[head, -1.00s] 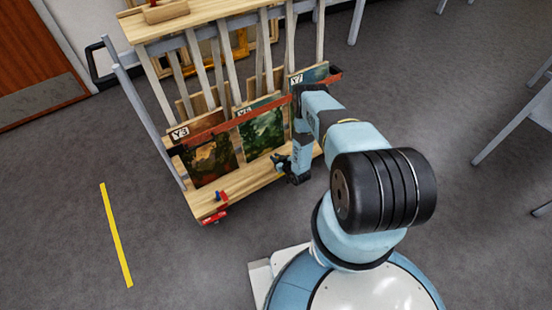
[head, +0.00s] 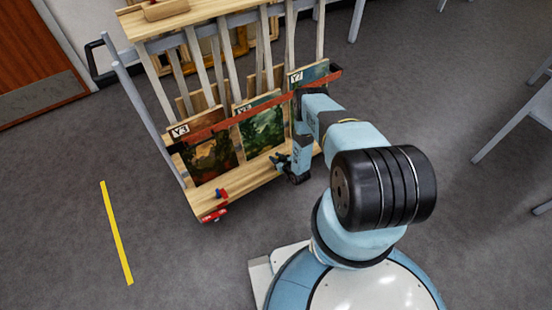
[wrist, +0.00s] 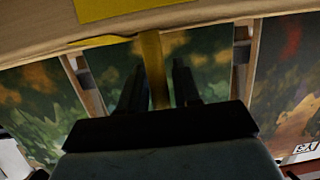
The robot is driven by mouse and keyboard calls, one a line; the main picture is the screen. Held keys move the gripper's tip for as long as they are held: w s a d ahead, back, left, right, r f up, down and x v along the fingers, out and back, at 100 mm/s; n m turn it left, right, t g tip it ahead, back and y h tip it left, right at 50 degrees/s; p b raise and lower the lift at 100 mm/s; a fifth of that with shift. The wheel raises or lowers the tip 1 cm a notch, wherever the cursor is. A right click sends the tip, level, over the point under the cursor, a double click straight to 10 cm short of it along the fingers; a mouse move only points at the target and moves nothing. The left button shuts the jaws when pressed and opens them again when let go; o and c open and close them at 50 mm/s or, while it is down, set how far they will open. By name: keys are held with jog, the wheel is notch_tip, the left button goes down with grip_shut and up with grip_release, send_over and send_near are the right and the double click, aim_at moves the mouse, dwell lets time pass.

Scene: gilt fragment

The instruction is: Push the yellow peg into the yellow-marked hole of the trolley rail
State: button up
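The yellow peg (wrist: 153,62) stands between the two fingers of my gripper (wrist: 160,72) in the wrist view. A yellow patch (wrist: 110,6) lies on that board, beside the peg's line. A thin yellow strip (wrist: 98,41) shows along the board's edge. In the head view my gripper (head: 280,160) is low in front of the trolley (head: 250,173), close to its right part; the peg is too small to tell there.
Paintings marked Y3 (head: 210,158), Y6 (head: 264,130) and Y7 (head: 309,72) stand in the trolley behind a reddish rail (head: 275,100). Small red and blue parts (head: 221,194) lie at the shelf's left front. Open floor with a yellow line (head: 115,235) lies left.

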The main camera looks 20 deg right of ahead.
jog(key=o, duration=0.3)
jog(key=v, duration=1.3)
jog(key=shift+s, duration=0.4)
jog(key=shift+d, duration=0.1)
